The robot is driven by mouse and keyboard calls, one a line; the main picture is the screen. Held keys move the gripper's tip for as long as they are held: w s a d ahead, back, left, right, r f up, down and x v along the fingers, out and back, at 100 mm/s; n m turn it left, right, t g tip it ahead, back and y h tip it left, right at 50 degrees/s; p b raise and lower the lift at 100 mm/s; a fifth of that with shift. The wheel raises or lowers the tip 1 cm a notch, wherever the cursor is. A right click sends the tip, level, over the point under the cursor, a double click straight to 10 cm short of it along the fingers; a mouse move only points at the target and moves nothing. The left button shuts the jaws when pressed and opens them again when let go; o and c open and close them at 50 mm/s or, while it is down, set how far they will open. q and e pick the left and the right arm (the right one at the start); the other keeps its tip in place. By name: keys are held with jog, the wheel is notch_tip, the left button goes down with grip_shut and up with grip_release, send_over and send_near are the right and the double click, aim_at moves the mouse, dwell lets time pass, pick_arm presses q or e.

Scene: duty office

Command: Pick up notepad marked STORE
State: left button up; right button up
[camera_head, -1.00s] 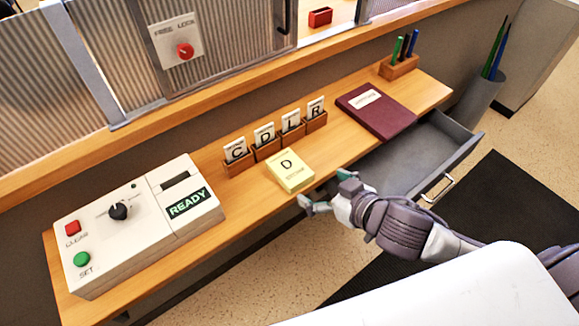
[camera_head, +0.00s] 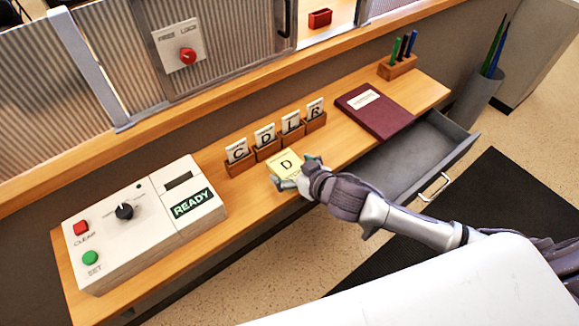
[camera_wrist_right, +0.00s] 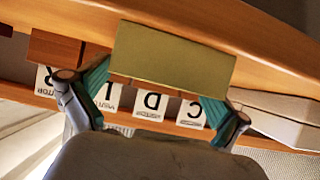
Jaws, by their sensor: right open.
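The yellow notepad (camera_head: 284,161) lies on the wooden shelf in front of the card holders. Its top shows a large D; the smaller print is too small or covered to read. My right gripper (camera_head: 294,172) is at the notepad's near side, open, with a finger toward each side of it. In the right wrist view the notepad (camera_wrist_right: 172,55) shows as a plain olive block just beyond and between the green fingertips of my right gripper (camera_wrist_right: 155,88). My left gripper is not in view.
Wooden holders with cards C, D, L and R (camera_head: 265,137) stand close behind the notepad. A maroon book (camera_head: 375,112) lies to the right, above an open grey drawer (camera_head: 425,155). A white control box (camera_head: 145,225) reading READY stands to the left.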

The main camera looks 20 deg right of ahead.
jog(key=shift+w+a+f, duration=0.2)
jog(key=shift+w+f, duration=0.1)
jog(key=shift+w, duration=0.15)
jog(key=shift+s, duration=0.1)
jog(key=c, duration=1.1)
jog(key=shift+r, duration=0.1)
jog(key=shift+c, duration=0.7)
